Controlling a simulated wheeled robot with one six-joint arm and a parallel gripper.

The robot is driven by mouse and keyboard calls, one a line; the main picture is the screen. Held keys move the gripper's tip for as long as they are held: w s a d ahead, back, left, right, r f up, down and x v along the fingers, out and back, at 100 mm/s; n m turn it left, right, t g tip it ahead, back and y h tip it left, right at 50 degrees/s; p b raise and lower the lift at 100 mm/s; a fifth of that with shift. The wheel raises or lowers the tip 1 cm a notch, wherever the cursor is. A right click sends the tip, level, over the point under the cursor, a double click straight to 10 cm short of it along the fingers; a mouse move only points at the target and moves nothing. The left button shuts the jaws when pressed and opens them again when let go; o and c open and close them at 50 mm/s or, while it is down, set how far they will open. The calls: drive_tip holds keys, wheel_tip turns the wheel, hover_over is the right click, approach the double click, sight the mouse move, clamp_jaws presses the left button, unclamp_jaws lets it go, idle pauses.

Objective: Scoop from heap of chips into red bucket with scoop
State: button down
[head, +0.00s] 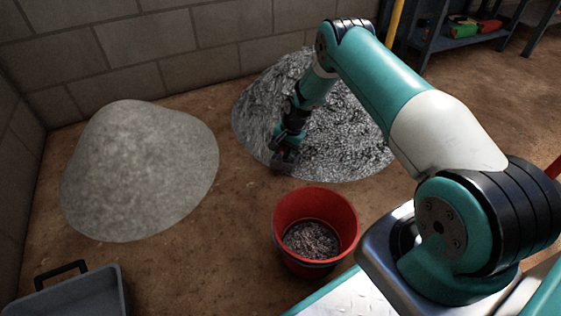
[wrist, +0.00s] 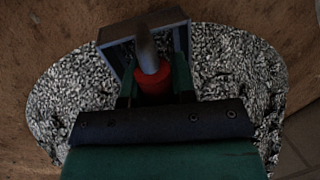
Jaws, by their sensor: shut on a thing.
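The heap of chips (head: 345,140), dark and light grey, lies against the back wall and also fills much of the wrist view (wrist: 250,75). The red bucket (head: 340,215) stands in front of it with some grey chips inside at the bottom. My gripper (head: 290,137) points down at the heap's front left edge. In the wrist view my gripper (wrist: 155,95) is shut on the scoop's handle. The scoop (wrist: 117,33) is a grey box-like pan with a red collar on its handle. It is over the heap's edge; its contents are hidden.
A smooth pale heap (head: 140,170) lies to the left. A grey tub with a black handle (head: 75,298) stands at the lower left. A metal shelf (head: 455,40) with coloured items is at the back right. Bare brown floor lies between the heaps and the bucket.

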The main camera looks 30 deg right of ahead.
drive_tip(key=r+p, duration=0.1)
drive_tip(key=d+r+t+h+p, duration=0.1)
drive_tip(key=shift+w+p, duration=0.3)
drive_tip(key=shift+w, duration=0.1)
drive_tip(key=shift+r+t+h+p, duration=0.3)
drive_tip(key=shift+r+h+p, duration=0.1)
drive_tip(key=shift+h+p, duration=0.1)
drive_tip(key=a+r+p, duration=0.1)
drive_tip(key=r+p, duration=0.1)
drive_tip(key=s+r+p, duration=0.1)
drive_tip(key=r+p, duration=0.2)
drive_tip(key=s+a+r+p, duration=0.1)
drive_tip(key=r+p, duration=0.1)
drive_tip(key=p, duration=0.1)
drive_tip(key=shift+a+r, duration=0.3)
drive_tip(key=shift+r, duration=0.05)
drive_tip(key=s+a+r+p, duration=0.3)
drive_tip(key=s+a+p, duration=0.1)
drive_tip(key=a+p, duration=0.2)
drive_tip(key=shift+s+r+p, duration=0.2)
drive_tip(key=shift+s+p, duration=0.1)
drive_tip(key=shift+s, duration=0.05)
